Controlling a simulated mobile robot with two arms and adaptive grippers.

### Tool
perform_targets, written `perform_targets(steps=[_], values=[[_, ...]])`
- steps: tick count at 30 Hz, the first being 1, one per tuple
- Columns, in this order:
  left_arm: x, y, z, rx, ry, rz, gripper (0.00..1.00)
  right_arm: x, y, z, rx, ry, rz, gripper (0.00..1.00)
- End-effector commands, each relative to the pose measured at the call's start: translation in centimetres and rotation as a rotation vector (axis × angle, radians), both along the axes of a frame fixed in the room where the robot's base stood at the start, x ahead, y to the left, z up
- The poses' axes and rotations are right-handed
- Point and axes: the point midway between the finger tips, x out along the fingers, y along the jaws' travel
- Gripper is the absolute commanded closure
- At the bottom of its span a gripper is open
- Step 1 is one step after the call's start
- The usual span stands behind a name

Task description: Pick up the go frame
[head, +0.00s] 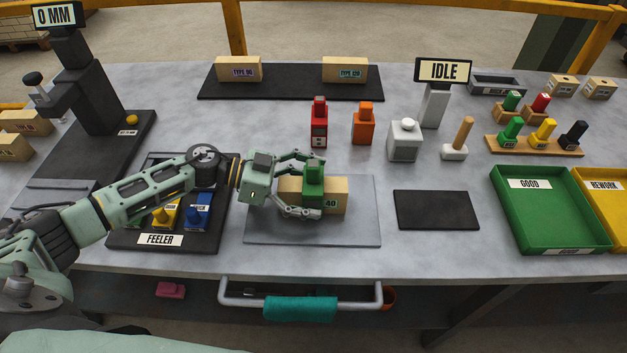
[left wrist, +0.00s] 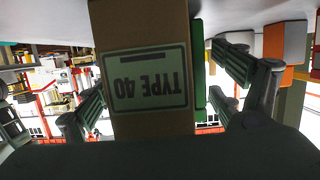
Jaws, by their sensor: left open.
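A green frame (head: 313,184) with an upright grip, which I take for the go frame, stands at a tan brick (head: 334,187) on a grey plate (head: 262,231). Whether it goes fully around the brick is hidden. My left gripper (head: 316,186) is open, one finger on the far side and one on the near side of the green frame; I cannot tell whether they touch it. In the left wrist view the brick's TYPE 40 label (left wrist: 148,78) is large between the open fingers, with a green edge (left wrist: 197,65) beside it. My right gripper is not in view.
A feeler tray (head: 203,239) lies left under my left arm. A dark mat (head: 437,210) and green GOOD tray (head: 551,238) are to the right. Red (head: 319,128) and orange (head: 363,125) blocks, a white block (head: 404,141) and a wooden-handled stamp (head: 455,153) stand behind.

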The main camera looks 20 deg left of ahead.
Motion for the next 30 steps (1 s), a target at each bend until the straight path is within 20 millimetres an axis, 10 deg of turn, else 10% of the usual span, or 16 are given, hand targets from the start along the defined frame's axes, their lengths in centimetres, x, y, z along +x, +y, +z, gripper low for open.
perform_targets(steps=[6, 30], values=[[0.03, -0.01, -0.06, 0.001, 0.000, 0.001, 0.13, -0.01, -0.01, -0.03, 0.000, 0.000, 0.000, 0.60], [0.05, 0.00, 0.08, -0.001, -0.001, 0.001, 0.74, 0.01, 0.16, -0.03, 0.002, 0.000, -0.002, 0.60]])
